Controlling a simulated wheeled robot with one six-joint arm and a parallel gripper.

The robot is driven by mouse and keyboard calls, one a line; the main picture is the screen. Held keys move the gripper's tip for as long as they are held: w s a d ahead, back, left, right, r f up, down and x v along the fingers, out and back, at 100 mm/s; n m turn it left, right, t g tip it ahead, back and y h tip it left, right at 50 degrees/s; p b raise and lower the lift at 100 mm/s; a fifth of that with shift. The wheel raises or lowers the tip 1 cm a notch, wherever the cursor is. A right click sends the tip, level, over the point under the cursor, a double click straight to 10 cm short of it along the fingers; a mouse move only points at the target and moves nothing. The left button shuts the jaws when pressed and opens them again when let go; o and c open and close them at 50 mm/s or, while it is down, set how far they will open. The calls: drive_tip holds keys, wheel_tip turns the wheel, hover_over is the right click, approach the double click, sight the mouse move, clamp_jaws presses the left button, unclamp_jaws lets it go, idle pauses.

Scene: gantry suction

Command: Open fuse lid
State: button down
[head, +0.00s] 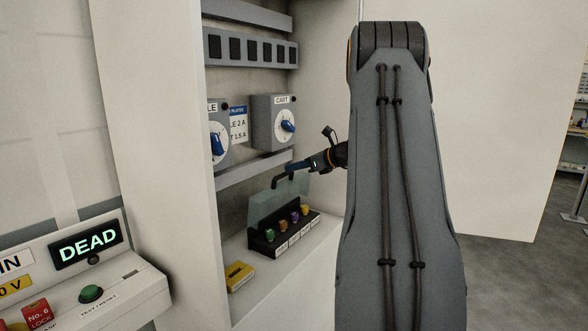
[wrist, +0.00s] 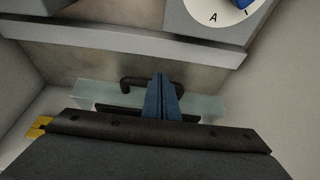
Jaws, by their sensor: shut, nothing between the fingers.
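The fuse lid (head: 264,208) is a clear, greenish panel. It appears raised behind the row of fuses in the head view, though its exact angle is hard to tell. Its dark bar handle (head: 279,180) is at the upper edge. The black fuse block (head: 262,246) below holds several coloured fuses. My gripper (head: 289,168) is shut and empty, with its blue fingertips close to the handle. In the wrist view, the shut fingers (wrist: 162,98) overlap the handle (wrist: 132,82) and the pale lid (wrist: 203,105); I cannot tell whether they touch.
A yellow box (head: 239,275) lies on the cabinet floor left of the block. Above are the CART switch box (head: 265,122) and a grey rail (head: 250,170). The cabinet's left wall (head: 160,150) stands close by. A DEAD display (head: 87,243) is on the panel at lower left.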

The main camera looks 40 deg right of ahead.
wheel_tip(320, 180, up, 9)
drive_tip(key=s+p, duration=0.1)
drive_tip(key=p, duration=0.4)
drive_tip(key=shift+s+d+r+p, duration=0.15)
drive_tip(key=shift+s+d+p, duration=0.05)
drive_tip(key=shift+s+p, duration=0.15)
